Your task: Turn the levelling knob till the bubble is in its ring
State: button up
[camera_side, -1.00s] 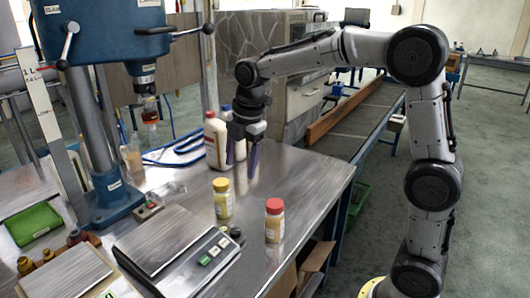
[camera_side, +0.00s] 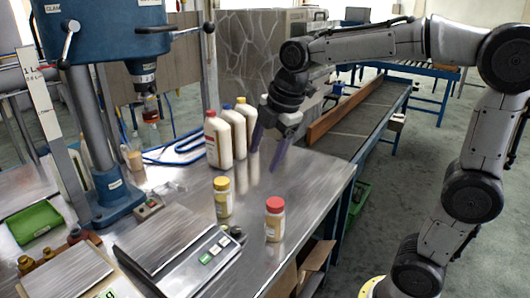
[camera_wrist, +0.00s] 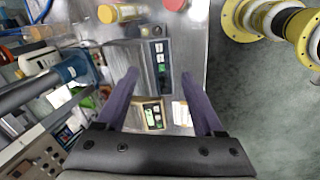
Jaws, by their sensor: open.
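A bench scale with a flat steel plate (camera_side: 163,240) stands at the front of the steel bench. Its panel with green-lit keys (camera_side: 208,257) faces right, and a small dark round knob (camera_side: 236,231) sits by its far right corner. I cannot make out the bubble or its ring. My gripper (camera_side: 264,158) is open and empty above the bench, behind and to the right of the scale, beside the white bottles. In the wrist view, my gripper (camera_wrist: 159,74) has its two purple fingers apart, with the scale's dark panel (camera_wrist: 158,66) in sight between them.
A yellow-capped jar (camera_side: 222,198) and a red-capped jar (camera_side: 274,220) stand right of the scale. Several white bottles (camera_side: 218,140) stand behind. The bench's right part is clear.

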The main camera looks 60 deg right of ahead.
jog(key=g+h, duration=0.2)
jog(key=h, duration=0.1)
send_over(236, 230)
jog(key=s, duration=0.3)
notch_tip(236, 230, down, 6)
jog(key=w+a+f+n+g+h, duration=0.25)
jog(key=a+f, duration=0.35)
jog(key=f, duration=0.5)
jog(key=shift+t+y, duration=0.35)
jog(key=shift+y, duration=0.2)
jog(key=x, duration=1.3)
jog(key=shift+w+d+r, duration=0.1)
jog(key=shift+w+d, duration=0.2)
jog(key=shift+w, duration=0.05)
grip_shut()
